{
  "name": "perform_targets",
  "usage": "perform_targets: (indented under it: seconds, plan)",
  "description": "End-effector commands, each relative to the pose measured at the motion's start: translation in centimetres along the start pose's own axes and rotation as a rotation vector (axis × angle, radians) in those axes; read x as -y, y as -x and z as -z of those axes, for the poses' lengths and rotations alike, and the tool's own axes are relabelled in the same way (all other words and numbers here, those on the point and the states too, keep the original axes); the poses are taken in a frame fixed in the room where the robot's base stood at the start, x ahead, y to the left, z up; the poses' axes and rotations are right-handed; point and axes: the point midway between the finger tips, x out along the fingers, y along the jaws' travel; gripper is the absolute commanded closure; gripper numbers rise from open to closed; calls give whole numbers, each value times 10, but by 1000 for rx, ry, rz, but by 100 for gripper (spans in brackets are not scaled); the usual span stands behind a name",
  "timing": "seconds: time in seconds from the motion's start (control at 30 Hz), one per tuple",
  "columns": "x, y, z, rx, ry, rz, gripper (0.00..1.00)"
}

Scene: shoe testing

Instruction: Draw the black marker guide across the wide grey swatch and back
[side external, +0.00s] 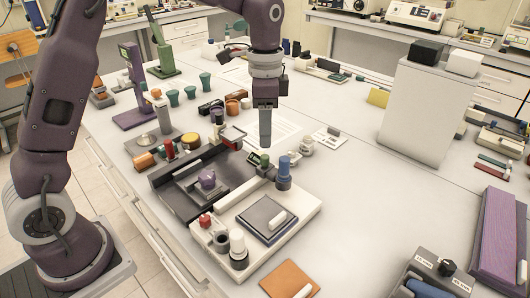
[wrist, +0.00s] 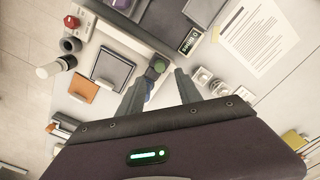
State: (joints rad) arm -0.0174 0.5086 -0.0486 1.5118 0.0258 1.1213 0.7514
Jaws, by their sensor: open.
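The wide grey swatch (side external: 258,212) appears to be the dark-edged grey square on a white base (side external: 305,212), with a small white block (side external: 278,220) on it. It also shows in the wrist view (wrist: 118,63), left of my fingers. I cannot tell which item is the black marker guide. My gripper (side external: 265,143) points down, open and empty, above the back of the white base, near a green knob (side external: 264,160) and a blue cylinder (side external: 284,178). In the wrist view my fingers (wrist: 160,84) are apart, and a finger partly hides the blue cylinder.
A black-walled fixture with a purple knob (side external: 207,178) adjoins the white base on the left. A red button (side external: 205,219) and a white-topped cylinder (side external: 238,242) stand at its front. An orange pad (side external: 286,279) lies in front.

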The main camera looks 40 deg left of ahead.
Motion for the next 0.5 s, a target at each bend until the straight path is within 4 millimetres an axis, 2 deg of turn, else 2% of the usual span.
perform_targets:
  seconds: [0.3, 0.5]
  plan:
    - [-1, -57, -1, 3, 1, -2, 59]
    - [0, -67, -1, 1, 2, -1, 59]
